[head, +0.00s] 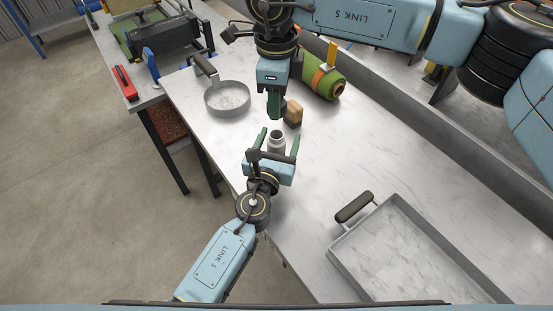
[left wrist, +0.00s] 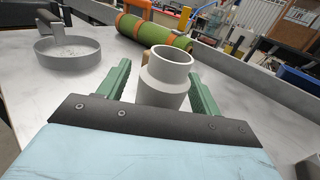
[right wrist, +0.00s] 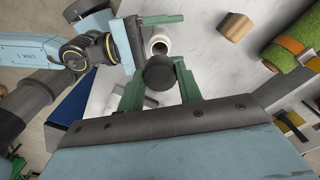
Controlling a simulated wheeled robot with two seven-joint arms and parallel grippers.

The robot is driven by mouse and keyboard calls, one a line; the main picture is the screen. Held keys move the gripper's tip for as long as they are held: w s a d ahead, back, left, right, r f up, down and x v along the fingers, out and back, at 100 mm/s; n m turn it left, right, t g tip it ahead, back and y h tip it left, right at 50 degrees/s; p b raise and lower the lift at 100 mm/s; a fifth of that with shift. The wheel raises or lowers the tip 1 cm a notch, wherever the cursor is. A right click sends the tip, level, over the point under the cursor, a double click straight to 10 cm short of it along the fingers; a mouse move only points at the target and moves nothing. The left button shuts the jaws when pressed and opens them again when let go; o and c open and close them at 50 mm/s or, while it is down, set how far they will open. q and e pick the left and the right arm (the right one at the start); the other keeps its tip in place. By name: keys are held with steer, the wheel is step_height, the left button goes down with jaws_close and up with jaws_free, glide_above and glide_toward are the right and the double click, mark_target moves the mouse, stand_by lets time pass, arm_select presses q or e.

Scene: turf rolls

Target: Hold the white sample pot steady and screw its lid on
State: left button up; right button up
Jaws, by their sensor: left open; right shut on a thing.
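The white sample pot (head: 277,146) stands upright on the bench, its open mouth uncovered. My left gripper (head: 279,141) is open around it, one finger on each side; in the left wrist view the pot (left wrist: 164,80) stands between the fingers with a gap at each side. My right gripper (head: 274,112) is above and a little beyond the pot, pointing down. In the right wrist view it is shut on a dark round lid (right wrist: 159,74), held apart from the pot (right wrist: 159,42). The lid is hard to make out in the head view.
A wooden block (head: 293,113) stands just beyond the pot, near the right gripper. A green turf roll (head: 322,80) lies behind it. A round pan (head: 228,98) is at the left, and a large metal tray (head: 345,262) at the lower right. The bench between pot and tray is clear.

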arm_select(q)
steer(key=shift+w, duration=0.1)
steer(key=shift+c, duration=0.4)
jaws_close()
arm_select(e)
glide_above(276, 139)
steer(key=shift+f, duration=2.5)
steer(key=shift+f, duration=0.1)
steer(key=shift+f, duration=0.75)
steer(key=shift+f, duration=0.6)
